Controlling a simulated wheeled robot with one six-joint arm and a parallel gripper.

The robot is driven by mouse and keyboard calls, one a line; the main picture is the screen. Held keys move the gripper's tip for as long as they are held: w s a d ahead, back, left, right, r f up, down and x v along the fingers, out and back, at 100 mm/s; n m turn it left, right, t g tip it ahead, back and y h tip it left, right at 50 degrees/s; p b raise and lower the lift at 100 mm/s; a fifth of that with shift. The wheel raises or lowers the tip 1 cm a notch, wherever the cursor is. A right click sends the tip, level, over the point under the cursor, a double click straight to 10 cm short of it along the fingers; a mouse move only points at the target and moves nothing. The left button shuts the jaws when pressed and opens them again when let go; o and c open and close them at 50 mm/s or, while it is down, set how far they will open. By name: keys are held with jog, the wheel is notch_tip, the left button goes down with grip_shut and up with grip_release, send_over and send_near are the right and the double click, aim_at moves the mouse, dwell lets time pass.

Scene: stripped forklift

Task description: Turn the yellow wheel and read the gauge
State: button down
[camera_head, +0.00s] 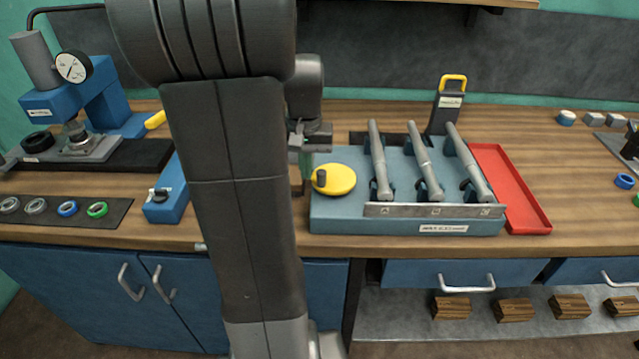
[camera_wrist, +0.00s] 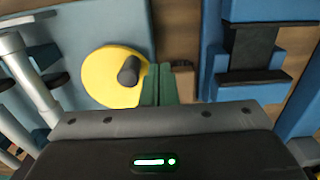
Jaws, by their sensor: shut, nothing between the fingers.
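The yellow wheel (camera_head: 338,180) lies flat on the left end of a blue-grey fixture (camera_head: 333,222), with a dark knob standing near its left edge. In the wrist view the yellow wheel (camera_wrist: 108,80) and its dark knob show just left of my fingers. My gripper (camera_head: 306,188) is shut and empty, pointing down at the wheel's left side by the knob. In the wrist view my gripper (camera_wrist: 158,84) has its green fingers together beside the knob; I cannot tell whether they touch it. A round white gauge (camera_head: 72,67) is on the blue press at the far left; its reading is too small to make out.
Several grey rods (camera_head: 422,160) lie on the fixture right of the wheel. A red tray (camera_head: 512,190) is beyond them. A dark mat (camera_head: 60,212) with rings and a small blue block (camera_head: 166,205) lie to the left. My arm hides the bench between.

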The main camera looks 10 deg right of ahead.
aim_at(327, 185)
jog(key=shift+f, duration=0.2)
jog(key=shift+f+b, duration=0.7)
jog(key=shift+f, duration=0.2)
jog(key=shift+d, duration=0.2)
jog(key=shift+s+d, duration=0.15)
jog(key=shift+d, duration=0.15)
jog(key=shift+s+d, duration=0.1)
jog(key=shift+d, duration=0.05)
jog(key=shift+s+d+p, duration=0.2)
jog(key=shift+d, duration=0.55)
jog(key=shift+s+d+p, duration=0.15)
jog(key=shift+d, duration=0.6)
jog(key=shift+d, duration=0.1)
